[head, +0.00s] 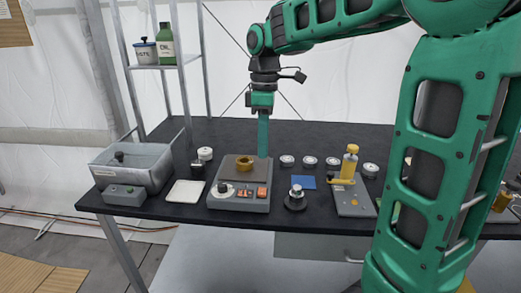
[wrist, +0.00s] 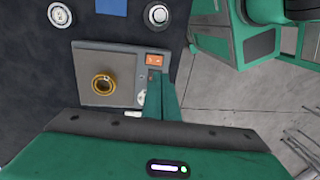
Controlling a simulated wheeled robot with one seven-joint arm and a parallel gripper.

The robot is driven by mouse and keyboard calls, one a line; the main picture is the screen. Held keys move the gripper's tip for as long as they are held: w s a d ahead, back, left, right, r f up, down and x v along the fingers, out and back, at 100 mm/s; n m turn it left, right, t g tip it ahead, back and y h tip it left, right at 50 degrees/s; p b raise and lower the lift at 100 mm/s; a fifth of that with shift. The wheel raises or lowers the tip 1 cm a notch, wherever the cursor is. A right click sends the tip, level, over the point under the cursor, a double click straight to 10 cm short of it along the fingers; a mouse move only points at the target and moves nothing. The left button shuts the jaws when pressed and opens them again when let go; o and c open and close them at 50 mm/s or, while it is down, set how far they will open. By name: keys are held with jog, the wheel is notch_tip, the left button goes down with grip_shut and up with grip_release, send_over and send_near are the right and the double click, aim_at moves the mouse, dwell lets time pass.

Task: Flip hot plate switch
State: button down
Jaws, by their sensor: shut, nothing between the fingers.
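The hot plate (head: 222,203) is a grey box on the black table, with a brown-grey top plate. A brass ring (head: 244,164) sits on that plate. Its front panel has a round white knob (head: 225,189), a small orange-red part and an orange rocker switch (head: 262,192) at the right. In the wrist view the orange switch (wrist: 154,59) shows just beyond the fingertips, and part of the panel is hidden by the fingers. My gripper (head: 263,155) points down, shut and empty, at the hot plate's back right corner; contact cannot be told.
A grey tub (head: 131,172) and a white tray (head: 186,191) stand to the left. Several small round pieces line the back.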

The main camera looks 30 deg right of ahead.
aim_at(262, 191)
jog(key=f, duration=0.7)
jog(key=s+f, duration=0.1)
jog(key=f, duration=0.3)
jog(key=shift+s+a+f, duration=0.1)
jog(key=shift+a+f, duration=0.05)
jog(key=shift+a, duration=0.25)
jog(key=shift+a+f, duration=0.1)
jog(key=shift+w+d, duration=0.45)
jog(key=shift+w, duration=0.2)
jog(key=shift+r, duration=0.2)
